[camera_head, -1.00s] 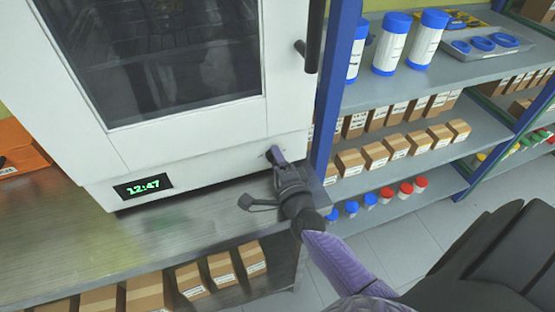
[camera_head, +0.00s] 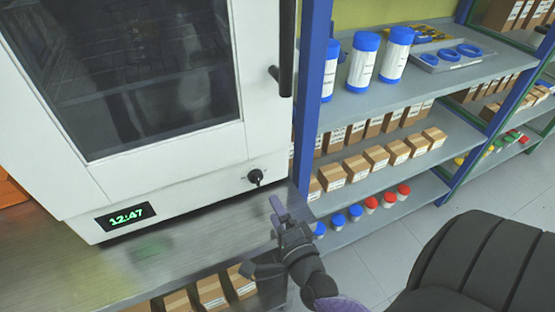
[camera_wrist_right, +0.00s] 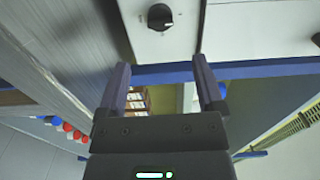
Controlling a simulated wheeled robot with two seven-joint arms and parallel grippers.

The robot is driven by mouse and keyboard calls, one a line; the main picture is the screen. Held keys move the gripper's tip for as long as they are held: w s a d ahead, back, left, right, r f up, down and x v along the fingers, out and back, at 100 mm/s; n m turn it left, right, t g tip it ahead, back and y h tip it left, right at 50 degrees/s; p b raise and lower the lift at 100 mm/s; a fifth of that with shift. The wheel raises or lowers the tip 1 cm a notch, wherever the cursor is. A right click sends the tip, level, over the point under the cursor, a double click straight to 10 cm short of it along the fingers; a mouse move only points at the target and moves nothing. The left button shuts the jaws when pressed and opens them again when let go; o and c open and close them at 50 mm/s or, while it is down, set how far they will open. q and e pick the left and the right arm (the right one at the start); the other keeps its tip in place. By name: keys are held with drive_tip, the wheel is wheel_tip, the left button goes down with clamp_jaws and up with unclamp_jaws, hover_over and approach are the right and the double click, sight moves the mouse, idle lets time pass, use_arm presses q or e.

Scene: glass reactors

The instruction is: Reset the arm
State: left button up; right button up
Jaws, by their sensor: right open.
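My right gripper (camera_head: 278,208) is open and empty in the head view, over the front edge of the metal bench. It is apart from the black knob (camera_head: 256,177) on the white oven's lower front panel, below and to the right of it. In the right wrist view the two purple fingers of the gripper (camera_wrist_right: 161,72) are spread with nothing between them, and the knob (camera_wrist_right: 160,17) shows beyond the fingertips. My left gripper is in neither view.
The white oven (camera_head: 185,172) has a closed glass door, a black handle (camera_head: 287,50) and a display reading 12:47. It stands on the metal bench (camera_head: 180,250). A blue-framed shelf (camera_head: 410,85) at right holds bottles, boxes and capped jars. Boxes sit below the bench.

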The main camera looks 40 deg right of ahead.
drive_tip(key=shift+s+a, duration=0.1)
drive_tip(key=shift+s, duration=0.25)
